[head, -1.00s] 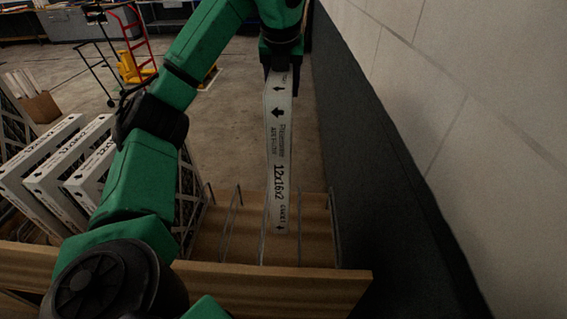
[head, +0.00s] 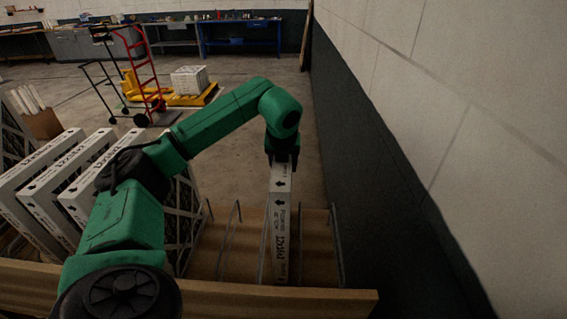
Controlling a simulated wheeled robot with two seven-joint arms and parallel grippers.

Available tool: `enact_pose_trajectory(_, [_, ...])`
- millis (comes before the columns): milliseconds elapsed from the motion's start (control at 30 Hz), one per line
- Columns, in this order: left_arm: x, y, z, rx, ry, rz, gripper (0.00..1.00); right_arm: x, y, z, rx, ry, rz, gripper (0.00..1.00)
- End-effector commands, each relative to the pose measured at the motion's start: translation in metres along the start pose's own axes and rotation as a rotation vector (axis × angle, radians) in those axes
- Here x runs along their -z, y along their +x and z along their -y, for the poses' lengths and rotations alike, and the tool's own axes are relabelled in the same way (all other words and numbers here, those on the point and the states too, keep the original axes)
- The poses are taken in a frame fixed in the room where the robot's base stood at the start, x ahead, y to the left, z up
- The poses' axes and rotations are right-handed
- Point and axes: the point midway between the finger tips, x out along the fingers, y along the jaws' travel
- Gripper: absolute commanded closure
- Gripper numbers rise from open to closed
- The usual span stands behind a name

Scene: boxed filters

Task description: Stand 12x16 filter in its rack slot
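The white 12x16x2 filter (head: 281,215) stands upright, edge toward me, in the wooden rack (head: 318,245) between thin wire dividers. Its printed edge with arrows faces me. My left gripper (head: 282,163) is at the filter's upper end, its fingers on either side of it, and looks shut on it. The lower end of the filter is down among the wires near the rack's front board; whether it touches the rack floor I cannot tell. My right gripper is not in view.
Several white-framed filters (head: 62,205) stand tilted in the rack at left. A wall (head: 440,110) runs close along the right. The rack's front board (head: 270,298) crosses the bottom. A red hand truck (head: 148,75) and a yellow pallet jack (head: 185,98) stand further back.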

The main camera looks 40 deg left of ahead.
Motion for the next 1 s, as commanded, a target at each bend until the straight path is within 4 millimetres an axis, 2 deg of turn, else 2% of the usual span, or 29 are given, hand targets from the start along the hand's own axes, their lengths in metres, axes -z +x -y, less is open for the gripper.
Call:
enact_pose_trajectory(267, [0.001, 0.003, 0.0, 0.001, 0.0, 0.001, 1.0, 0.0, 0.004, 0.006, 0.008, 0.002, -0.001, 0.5])
enact_pose_trajectory(300, [0.001, 0.004, 0.0, 0.0, 0.0, 0.0, 0.4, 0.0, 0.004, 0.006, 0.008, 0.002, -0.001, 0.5])
enact_pose_trajectory(367, [0.001, 0.003, 0.0, 0.0, 0.0, 0.0, 0.17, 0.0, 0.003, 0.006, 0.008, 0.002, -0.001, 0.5])
enact_pose_trajectory(400, [0.001, 0.003, 0.0, 0.0, 0.0, 0.0, 0.14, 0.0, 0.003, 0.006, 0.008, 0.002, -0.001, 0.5])
enact_pose_trajectory(667, [0.001, 0.002, 0.0, 0.0, 0.0, 0.0, 0.14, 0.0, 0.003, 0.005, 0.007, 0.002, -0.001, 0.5])
enact_pose_trajectory(767, [-0.001, -0.004, 0.001, 0.001, 0.0, 0.001, 0.14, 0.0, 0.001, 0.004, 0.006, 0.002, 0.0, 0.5])
enact_pose_trajectory(867, [-0.001, -0.021, 0.001, 0.004, -0.001, 0.004, 0.14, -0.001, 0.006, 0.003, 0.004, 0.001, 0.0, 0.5])
enact_pose_trajectory(1000, [-0.001, -0.06, 0.002, 0.006, 0.0, 0.005, 0.14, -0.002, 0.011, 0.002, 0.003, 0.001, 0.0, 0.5])
